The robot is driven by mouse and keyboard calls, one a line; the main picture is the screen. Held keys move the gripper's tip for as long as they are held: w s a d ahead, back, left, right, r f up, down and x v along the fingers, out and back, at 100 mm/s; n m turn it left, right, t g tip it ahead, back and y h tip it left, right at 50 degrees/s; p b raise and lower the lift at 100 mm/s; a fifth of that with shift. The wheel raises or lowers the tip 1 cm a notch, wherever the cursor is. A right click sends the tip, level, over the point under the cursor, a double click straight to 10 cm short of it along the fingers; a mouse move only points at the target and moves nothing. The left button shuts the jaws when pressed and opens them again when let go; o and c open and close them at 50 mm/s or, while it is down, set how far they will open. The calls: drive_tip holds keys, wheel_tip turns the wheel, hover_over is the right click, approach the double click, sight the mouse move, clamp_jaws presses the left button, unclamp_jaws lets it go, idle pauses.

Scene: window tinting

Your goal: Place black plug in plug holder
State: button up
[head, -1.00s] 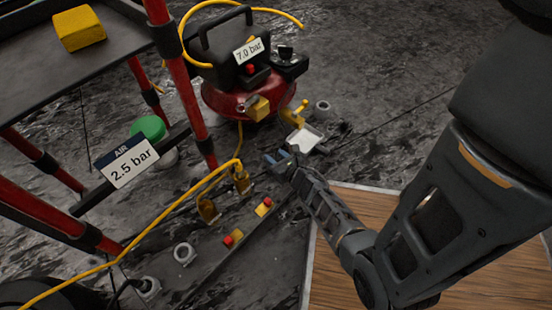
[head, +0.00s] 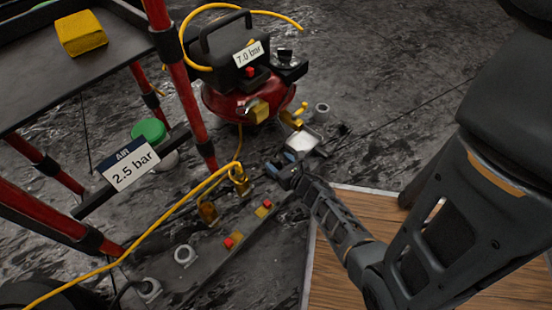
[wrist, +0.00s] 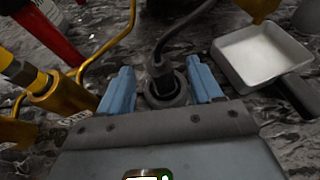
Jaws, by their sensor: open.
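The black plug (wrist: 162,72) shows in the wrist view, with its dark cable curving up and to the right. Its lower end appears to be inside a round grey ring, the plug holder (wrist: 168,98). My gripper (wrist: 160,92) is open, with one blue finger on each side of the plug and holder and a visible gap on both sides. In the head view my gripper (head: 287,168) is low near the floor, left of the white tray. The plug and this holder cannot be made out there.
A white tray (head: 310,138) with a dark handle lies beside my gripper. A red compressor (head: 240,95) stands behind. Brass fittings (head: 239,180) and a yellow hose (head: 150,232) are to the left, near the red-legged cart (head: 190,95). Another grey ring (head: 185,255) is lower left.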

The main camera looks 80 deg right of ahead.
drive_tip(key=p+v, duration=0.1)
drive_tip(key=v, duration=0.8)
drive_tip(key=shift+p, duration=0.35)
drive_tip(key=shift+a, duration=0.1)
idle(0.9)
